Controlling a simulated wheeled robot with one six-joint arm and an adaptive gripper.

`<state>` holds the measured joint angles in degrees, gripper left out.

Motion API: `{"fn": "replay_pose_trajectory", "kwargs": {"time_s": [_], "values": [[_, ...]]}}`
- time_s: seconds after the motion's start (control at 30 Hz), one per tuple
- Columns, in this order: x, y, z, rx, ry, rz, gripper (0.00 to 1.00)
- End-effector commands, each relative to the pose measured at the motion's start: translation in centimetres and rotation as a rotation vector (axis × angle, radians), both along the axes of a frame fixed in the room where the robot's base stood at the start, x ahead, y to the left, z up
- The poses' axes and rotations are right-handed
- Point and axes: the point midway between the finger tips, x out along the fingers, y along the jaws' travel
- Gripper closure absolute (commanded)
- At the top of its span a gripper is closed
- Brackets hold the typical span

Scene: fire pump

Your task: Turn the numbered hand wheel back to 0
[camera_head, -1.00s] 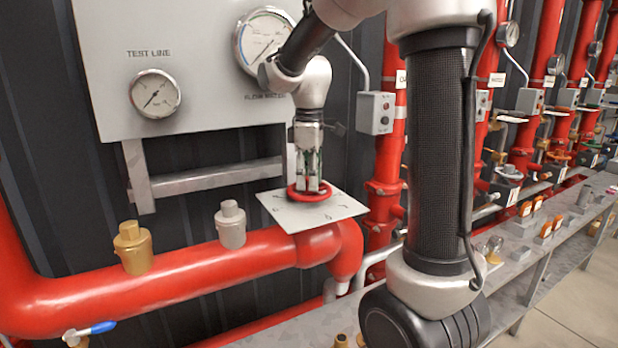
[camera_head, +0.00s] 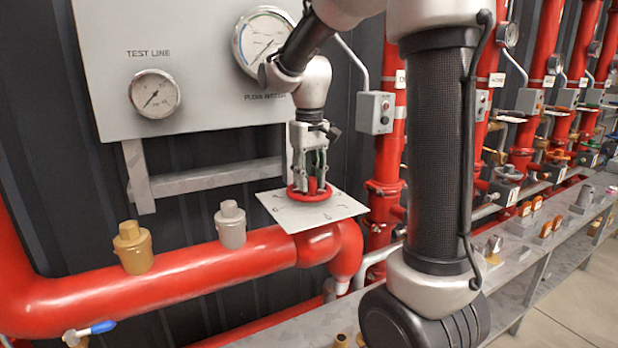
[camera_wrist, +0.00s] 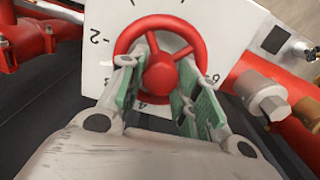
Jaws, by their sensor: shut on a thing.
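The red numbered hand wheel (camera_head: 310,198) lies flat over a square white plate (camera_head: 342,206) on the red pipe. In the wrist view the wheel (camera_wrist: 162,78) shows its round hub, spokes and rim. The plate (camera_wrist: 215,30) carries black marks around it, with a 2 at the left and a 4 partly covered below the hub. I see no pointer clearly. My gripper (camera_head: 310,186) points down into the wheel. In the wrist view my gripper (camera_wrist: 156,66) is shut on the wheel, its green-padded fingers on either side of the hub. The fingers hide part of the rim and dial.
A gauge panel (camera_head: 195,60) stands behind, with a grey rail below it. A brass fitting (camera_head: 133,248) and a grey fitting (camera_head: 231,225) rise from the pipe at left. A grey box (camera_head: 376,113) and red vertical pipes stand at right.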

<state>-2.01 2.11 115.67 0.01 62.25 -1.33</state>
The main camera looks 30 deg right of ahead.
Motion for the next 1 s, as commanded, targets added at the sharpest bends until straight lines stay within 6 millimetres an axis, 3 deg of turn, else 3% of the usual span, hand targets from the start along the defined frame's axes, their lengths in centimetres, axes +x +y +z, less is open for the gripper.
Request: {"fn": "replay_pose_trajectory", "kwargs": {"time_s": [0.2,0.3,0.73,1.0], "values": [[0.03,-0.08,0.08,0.000,-0.002,-0.400,0.96],[0.04,-0.10,0.08,0.000,-0.002,-0.521,0.96],[0.05,-0.11,0.10,0.000,-0.003,-0.625,0.96],[0.01,-0.15,0.10,0.001,-0.003,-1.099,0.96]]}}
